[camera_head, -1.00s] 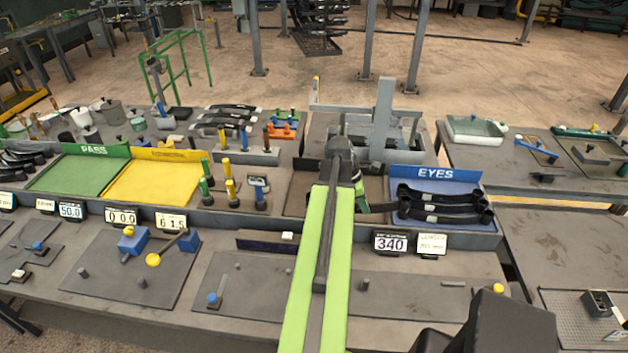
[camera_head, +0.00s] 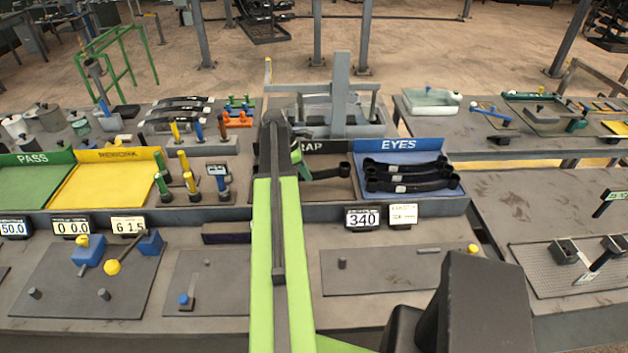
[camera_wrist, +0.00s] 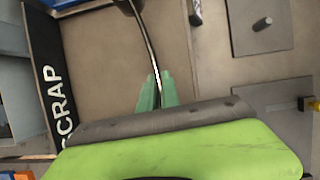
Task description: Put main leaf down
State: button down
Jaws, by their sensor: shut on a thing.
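My gripper (camera_head: 300,156), with green fingers, is over the SCRAP tray (camera_head: 318,189) and shut on a dark leaf (camera_head: 327,173). The leaf has a rolled eye at its right end, near the tray's right side. In the wrist view the green fingertips (camera_wrist: 156,90) pinch the leaf (camera_wrist: 147,35), which shows as a thin curved strip with a bright edge, seen edge-on over the brown tray floor (camera_wrist: 105,65). My arm hides the left part of the tray and the leaf's other end. I cannot tell whether the leaf touches the tray floor.
The blue EYES tray (camera_head: 400,205) to the right holds several stacked dark leaves (camera_head: 412,175). Yellow REWORK (camera_head: 105,190) and green PASS (camera_head: 30,188) trays lie empty at left. Upright coloured pins (camera_head: 188,172) stand left of my arm. A grey press frame (camera_head: 340,95) rises behind.

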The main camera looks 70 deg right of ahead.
jog(key=shift+d+f+b, duration=0.1)
jog(key=shift+f+b, duration=2.05)
jog(key=shift+f, duration=0.05)
jog(key=c, duration=1.6)
grip_release()
jog(key=shift+r, duration=0.15)
jog(key=p+v, duration=1.1)
jog(key=v, duration=0.1)
jog(key=shift+r+p, duration=0.15)
jog(key=shift+p, duration=0.2)
